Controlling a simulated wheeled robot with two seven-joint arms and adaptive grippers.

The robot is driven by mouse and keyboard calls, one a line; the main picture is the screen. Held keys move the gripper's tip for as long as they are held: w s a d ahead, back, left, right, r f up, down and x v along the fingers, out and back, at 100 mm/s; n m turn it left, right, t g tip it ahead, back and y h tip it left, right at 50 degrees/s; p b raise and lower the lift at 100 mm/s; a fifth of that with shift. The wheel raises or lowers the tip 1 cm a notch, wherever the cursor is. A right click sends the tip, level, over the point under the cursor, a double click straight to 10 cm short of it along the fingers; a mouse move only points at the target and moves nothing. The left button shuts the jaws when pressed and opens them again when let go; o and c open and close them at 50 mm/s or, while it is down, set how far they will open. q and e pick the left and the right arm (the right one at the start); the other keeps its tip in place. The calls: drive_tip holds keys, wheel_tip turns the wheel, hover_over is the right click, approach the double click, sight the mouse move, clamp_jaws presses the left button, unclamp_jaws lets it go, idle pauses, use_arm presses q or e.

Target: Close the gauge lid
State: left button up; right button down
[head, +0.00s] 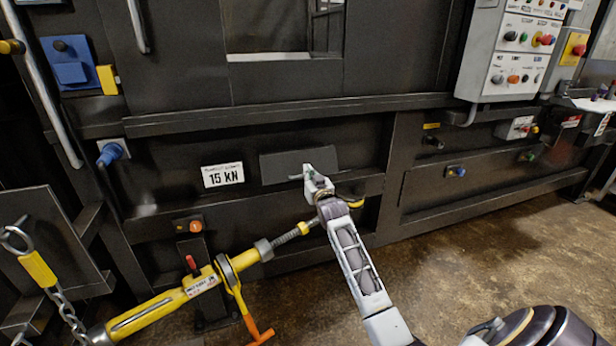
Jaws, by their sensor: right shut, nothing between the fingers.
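A dark grey rectangular plate, which looks like the gauge lid (277,167), is on the black front of the compactor, right of the white "15 KN" label (223,175). No gauge dial shows, and I cannot tell whether the plate lies flush or stands a little off the front. My right gripper (307,174) is shut and empty. Its fingertips overlap the lower middle of the plate; touching or just in front, I cannot tell. The gripper hides part of the plate's lower edge. My left gripper is out of view.
A yellow ratchet tensioner (160,305) with an orange handle (262,337) runs diagonally below, toward a yellow hook (375,190) beside my right wrist. A control box (512,52) is at upper right. The brown floor (480,240) at right is mostly clear.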

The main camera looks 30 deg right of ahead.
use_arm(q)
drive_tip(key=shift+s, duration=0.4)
use_arm(e)
drive_tip(key=shift+w+f, duration=0.1)
drive_tip(key=shift+w, duration=0.05)
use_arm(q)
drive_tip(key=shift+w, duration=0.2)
use_arm(e)
drive_tip(key=shift+f, duration=0.1)
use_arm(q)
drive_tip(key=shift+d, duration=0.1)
use_arm(e)
drive_tip(key=shift+f, duration=0.1)
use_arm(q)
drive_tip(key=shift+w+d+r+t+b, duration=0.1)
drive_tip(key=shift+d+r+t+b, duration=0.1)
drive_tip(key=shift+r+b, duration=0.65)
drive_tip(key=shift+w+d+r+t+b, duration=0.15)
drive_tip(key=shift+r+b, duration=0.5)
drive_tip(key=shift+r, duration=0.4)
use_arm(e)
drive_tip(key=shift+w+d+f+t, duration=0.1)
drive_tip(key=shift+w+f+t, duration=0.15)
drive_tip(key=shift+f+t, duration=0.4)
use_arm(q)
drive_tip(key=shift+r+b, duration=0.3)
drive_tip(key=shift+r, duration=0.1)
use_arm(e)
drive_tip(key=shift+w, duration=0.1)
